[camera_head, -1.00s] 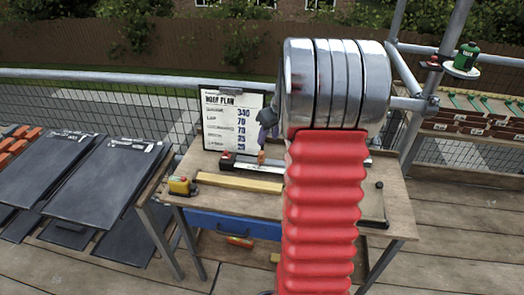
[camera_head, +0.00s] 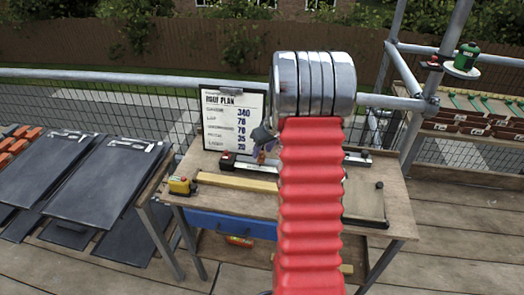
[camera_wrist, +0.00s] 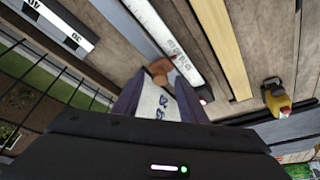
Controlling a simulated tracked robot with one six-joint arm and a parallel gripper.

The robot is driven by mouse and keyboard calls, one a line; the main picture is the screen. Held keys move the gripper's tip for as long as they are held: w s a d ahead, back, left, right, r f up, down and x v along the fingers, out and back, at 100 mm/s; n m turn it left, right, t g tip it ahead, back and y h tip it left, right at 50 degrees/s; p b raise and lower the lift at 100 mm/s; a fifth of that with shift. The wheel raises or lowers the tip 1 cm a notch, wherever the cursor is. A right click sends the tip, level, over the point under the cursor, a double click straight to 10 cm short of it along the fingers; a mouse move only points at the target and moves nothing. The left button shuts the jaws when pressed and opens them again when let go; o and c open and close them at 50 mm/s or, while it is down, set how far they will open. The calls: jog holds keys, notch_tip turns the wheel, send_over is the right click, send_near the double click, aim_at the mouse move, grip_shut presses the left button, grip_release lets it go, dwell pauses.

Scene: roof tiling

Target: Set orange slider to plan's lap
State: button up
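The orange slider (camera_wrist: 160,68) sits on a pale ruled gauge (camera_wrist: 172,45) in the wrist view. In the head view the slider (camera_head: 261,157) shows small on the gauge (camera_head: 250,166) on the bench. My gripper (camera_wrist: 162,80) has its two purple fingers apart, with the slider just beyond and between their tips; whether they touch it I cannot tell. My gripper (camera_head: 262,137) is just above the slider in the head view, partly hidden by my arm. The roof plan (camera_head: 233,125) stands behind the gauge; its lap line reads in the seventies, last digit blurred.
The wooden bench (camera_head: 215,195) carries a yellow wooden strip (camera_head: 238,182) and a yellow tool (camera_head: 181,186) in front of the gauge. Dark sheets (camera_head: 100,180) lie at the left. A fence and rail stand behind. My arm covers the bench's middle.

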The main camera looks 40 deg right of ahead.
jog(key=shift+c, duration=0.2)
grip_shut()
dwell(0.4)
